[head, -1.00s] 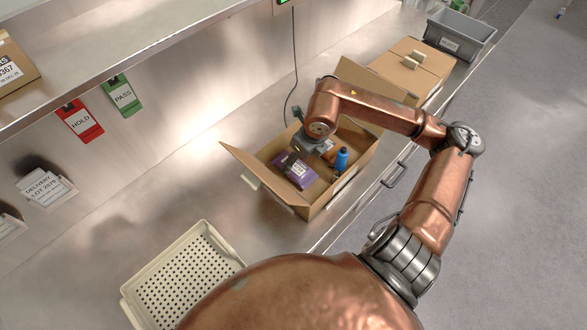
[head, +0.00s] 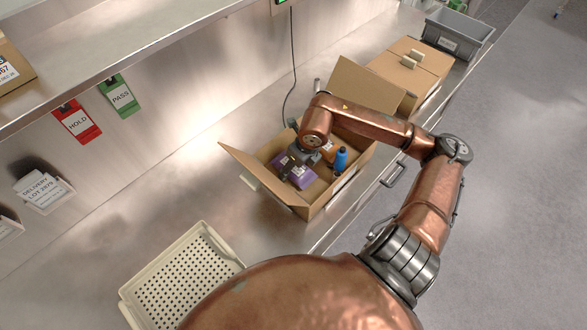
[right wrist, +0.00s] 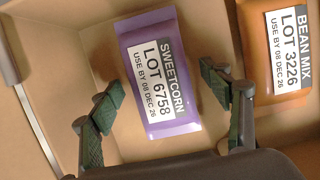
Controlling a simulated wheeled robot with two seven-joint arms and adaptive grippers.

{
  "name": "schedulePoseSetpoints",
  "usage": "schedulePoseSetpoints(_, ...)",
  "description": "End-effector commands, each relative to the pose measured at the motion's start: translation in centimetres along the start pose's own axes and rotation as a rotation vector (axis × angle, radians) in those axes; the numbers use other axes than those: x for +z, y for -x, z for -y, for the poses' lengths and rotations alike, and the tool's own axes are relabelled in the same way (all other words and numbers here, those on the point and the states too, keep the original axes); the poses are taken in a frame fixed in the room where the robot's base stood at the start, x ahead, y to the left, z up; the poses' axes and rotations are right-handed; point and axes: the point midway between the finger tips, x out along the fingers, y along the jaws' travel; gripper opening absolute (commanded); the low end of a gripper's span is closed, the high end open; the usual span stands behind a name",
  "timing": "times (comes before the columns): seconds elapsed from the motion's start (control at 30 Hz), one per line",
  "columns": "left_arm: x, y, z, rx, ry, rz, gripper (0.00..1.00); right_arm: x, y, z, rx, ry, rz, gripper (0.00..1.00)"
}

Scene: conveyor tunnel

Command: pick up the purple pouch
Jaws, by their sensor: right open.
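The purple pouch (head: 298,176) lies in the open cardboard box (head: 310,209). In the right wrist view the purple pouch (right wrist: 183,122) shows a white label reading SWEETCORN, LOT 6758. My right gripper (head: 292,168) reaches down into the box over the pouch and hides part of it in the head view. In the right wrist view my right gripper (right wrist: 162,95) is open, with one green-padded finger at each side of the pouch's near end. I cannot tell whether the fingers touch it. My left gripper is not in view.
An orange pouch (right wrist: 285,90) labelled BEAN MIX and a blue bottle (head: 341,160) share the box. Its flaps stand open. A perforated cream tray (head: 181,280) stands at the lower left. A closed carton (head: 412,66) and a grey bin (head: 457,33) stand farther back.

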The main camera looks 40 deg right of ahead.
Motion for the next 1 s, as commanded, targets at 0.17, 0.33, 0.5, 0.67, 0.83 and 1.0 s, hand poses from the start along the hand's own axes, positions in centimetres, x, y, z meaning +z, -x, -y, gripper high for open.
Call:
schedulePoseSetpoints(0.17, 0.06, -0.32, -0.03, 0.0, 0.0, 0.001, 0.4, -0.1, -0.29, -0.01, 0.0, 0.0, -0.001, 0.71)
schedulePoseSetpoints(0.33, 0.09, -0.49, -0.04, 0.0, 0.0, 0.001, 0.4, -0.14, -0.42, -0.01, 0.0, 0.0, -0.001, 0.71)
schedulePoseSetpoints(0.5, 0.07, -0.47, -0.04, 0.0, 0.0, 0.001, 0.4, -0.12, -0.38, -0.01, 0.0, 0.0, 0.0, 0.71)
schedulePoseSetpoints(0.67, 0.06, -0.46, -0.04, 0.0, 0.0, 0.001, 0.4, -0.12, -0.37, 0.0, 0.0, 0.0, 0.0, 0.66)
schedulePoseSetpoints(0.83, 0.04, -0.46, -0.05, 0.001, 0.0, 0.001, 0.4, -0.12, -0.37, 0.0, 0.0, 0.0, 0.0, 0.55)
schedulePoseSetpoints(1.0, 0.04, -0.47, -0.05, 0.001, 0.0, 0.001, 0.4, -0.12, -0.37, 0.0, 0.0, 0.0, 0.0, 0.43)
